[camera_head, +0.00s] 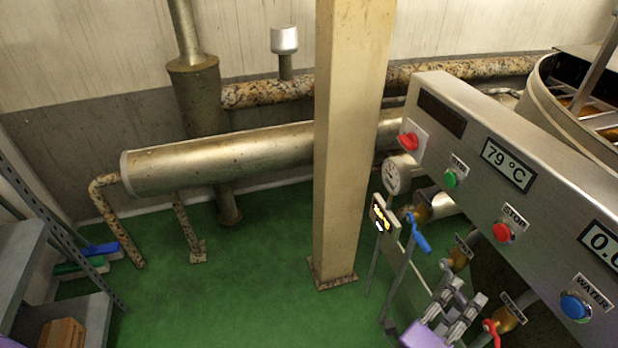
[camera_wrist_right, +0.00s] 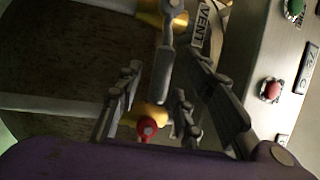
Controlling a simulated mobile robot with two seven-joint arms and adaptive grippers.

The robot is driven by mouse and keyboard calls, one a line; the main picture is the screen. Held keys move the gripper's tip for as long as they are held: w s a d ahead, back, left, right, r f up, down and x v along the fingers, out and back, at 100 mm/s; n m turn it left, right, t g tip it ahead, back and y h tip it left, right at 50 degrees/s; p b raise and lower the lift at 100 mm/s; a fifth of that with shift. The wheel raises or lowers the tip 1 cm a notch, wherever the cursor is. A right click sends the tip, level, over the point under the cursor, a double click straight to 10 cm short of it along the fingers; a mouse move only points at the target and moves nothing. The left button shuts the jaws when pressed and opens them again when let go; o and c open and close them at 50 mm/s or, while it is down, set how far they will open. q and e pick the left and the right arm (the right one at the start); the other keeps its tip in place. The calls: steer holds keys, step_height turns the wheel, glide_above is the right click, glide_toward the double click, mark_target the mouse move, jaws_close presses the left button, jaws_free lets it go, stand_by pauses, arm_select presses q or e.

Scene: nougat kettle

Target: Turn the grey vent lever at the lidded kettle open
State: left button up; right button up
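The grey vent lever (camera_wrist_right: 165,72) shows in the right wrist view, extending down from a brass valve (camera_wrist_right: 150,20) beside the VENT label (camera_wrist_right: 203,28). My right gripper (camera_wrist_right: 160,88) is open, and the lever's lower end appears between its fingers. I cannot tell whether they touch it. In the head view my right gripper (camera_head: 468,292) is below the control panel, near the brass vent valve (camera_head: 458,260); the lever is not clear there. A dark brown kettle wall (camera_wrist_right: 70,60) fills the wrist view's left side. My left gripper is not in view.
The control panel (camera_head: 455,145) overhangs on the right. A blue-handled valve (camera_head: 418,232) and a gauge (camera_head: 397,175) are close by. A red-handled valve (camera_head: 493,330) sits beside my gripper. A beige column (camera_head: 345,150) stands left; green floor (camera_head: 240,290) is open beyond it.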

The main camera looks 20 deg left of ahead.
steer(key=shift+w+d+r, duration=0.1)
steer(key=shift+w+d, duration=0.1)
steer(key=shift+w, duration=0.15)
jaws_close()
stand_by(0.3)
